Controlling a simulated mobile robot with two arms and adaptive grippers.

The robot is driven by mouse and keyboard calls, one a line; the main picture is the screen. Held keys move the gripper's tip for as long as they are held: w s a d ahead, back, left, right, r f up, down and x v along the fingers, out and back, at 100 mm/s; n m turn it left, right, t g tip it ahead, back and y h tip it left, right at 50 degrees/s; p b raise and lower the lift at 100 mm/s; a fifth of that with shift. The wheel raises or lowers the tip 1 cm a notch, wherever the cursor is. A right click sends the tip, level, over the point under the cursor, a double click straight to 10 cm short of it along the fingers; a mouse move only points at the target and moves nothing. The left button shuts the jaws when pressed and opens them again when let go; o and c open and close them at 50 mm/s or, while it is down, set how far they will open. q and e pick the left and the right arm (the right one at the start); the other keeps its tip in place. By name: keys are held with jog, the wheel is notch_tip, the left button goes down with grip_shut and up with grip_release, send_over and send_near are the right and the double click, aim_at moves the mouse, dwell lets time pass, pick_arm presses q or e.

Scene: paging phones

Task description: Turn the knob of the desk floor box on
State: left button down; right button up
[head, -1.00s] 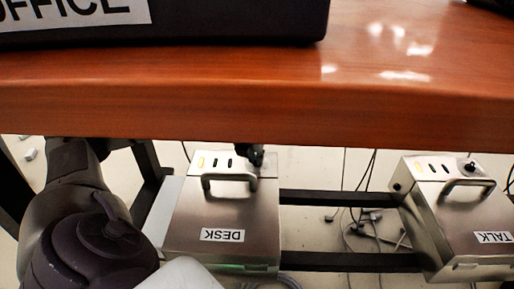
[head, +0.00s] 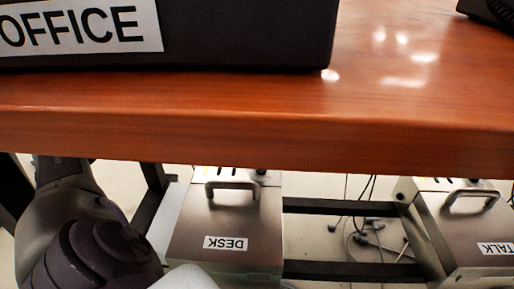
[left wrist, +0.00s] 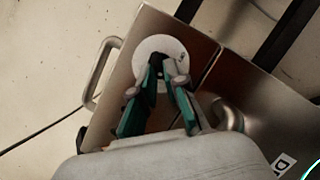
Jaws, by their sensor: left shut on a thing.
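The desk floor box (head: 212,220) is a metal box with a DESK label and a handle on its lid, below the table. Its far end, with the knob, is hidden behind the table edge in the head view. In the left wrist view the box (left wrist: 128,75) has a pale round plate (left wrist: 163,42) with a small dark knob (left wrist: 159,66) at its middle. My left gripper (left wrist: 168,62) is shut on the knob, its fingertips on either side. The knob's pointer is too small and covered to read. My right gripper is in neither view.
The wooden table (head: 400,135) overhangs the boxes, with a dark OFFICE unit (head: 250,35) on top. The talk floor box (head: 455,225) stands to the right. Dark rails (head: 335,207) and loose cables (head: 365,235) lie between the boxes.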

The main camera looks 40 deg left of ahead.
pick_arm(q)
jog(key=c, duration=1.2)
grip_release()
notch_tip(320, 180, up, 10)
